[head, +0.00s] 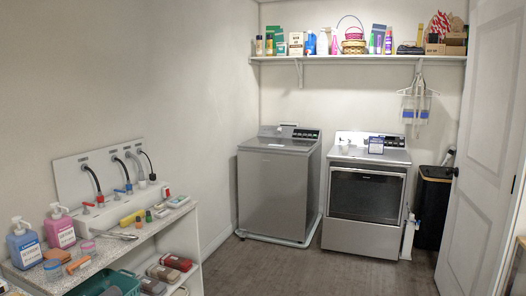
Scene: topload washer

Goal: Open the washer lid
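The topload washer (275,195) is a grey, boxy machine standing across the room against the back wall. Its lid (281,144) lies flat and closed on top, with the control panel (300,133) behind it. Neither of my grippers is in view, and nothing touches the washer.
A silver dryer (366,195) stands to the washer's right, with a black bin (432,208) beyond it. A white door (482,150) is on the right. A cluttered counter (110,252) fills the left foreground. A stocked shelf (360,60) hangs above. Bare floor (330,275) lies before the machines.

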